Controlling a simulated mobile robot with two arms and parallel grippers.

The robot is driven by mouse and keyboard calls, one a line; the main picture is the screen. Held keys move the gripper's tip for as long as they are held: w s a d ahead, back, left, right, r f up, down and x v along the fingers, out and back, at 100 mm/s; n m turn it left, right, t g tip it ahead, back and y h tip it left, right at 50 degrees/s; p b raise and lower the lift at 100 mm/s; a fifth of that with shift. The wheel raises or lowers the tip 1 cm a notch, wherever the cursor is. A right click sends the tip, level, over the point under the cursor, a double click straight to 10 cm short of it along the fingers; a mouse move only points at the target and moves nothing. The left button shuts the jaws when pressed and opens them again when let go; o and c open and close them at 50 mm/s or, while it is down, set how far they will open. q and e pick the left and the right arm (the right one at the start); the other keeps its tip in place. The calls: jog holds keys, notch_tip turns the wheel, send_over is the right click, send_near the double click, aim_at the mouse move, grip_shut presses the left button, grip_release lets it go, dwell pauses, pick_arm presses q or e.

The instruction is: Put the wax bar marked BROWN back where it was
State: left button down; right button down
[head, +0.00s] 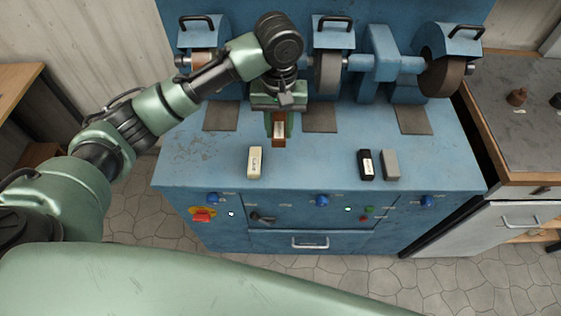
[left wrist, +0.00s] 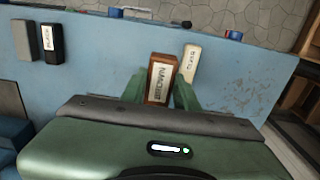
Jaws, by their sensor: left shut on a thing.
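The brown wax bar (head: 278,142) has a pale label; in the left wrist view the bar (left wrist: 155,97) shows the lettering BROWN upside down. My left gripper (head: 279,123) is shut on it, with one green finger on each side, and points down over the blue bench top. I cannot tell whether the bar touches the bench. My right gripper is not in view.
The blue bench (head: 320,172) carries grinding wheels and buffers (head: 327,75) along its back, with dark pads (head: 320,117) in front of them. Bare bench top lies between the brown and black bars. A grey-topped cabinet (head: 520,130) stands at the right.

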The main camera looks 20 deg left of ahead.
pick_arm(q)
jog(key=p, duration=0.1)
send_over(279, 170)
notch_tip(279, 170, down, 11)
jog(key=shift+r, duration=0.15)
jog(key=shift+f+p, duration=0.4)
jog(key=shift+f, duration=1.85)
jog(key=shift+f, duration=0.15)
jog(key=c, duration=1.1)
grip_release()
jog(key=shift+o, duration=0.2)
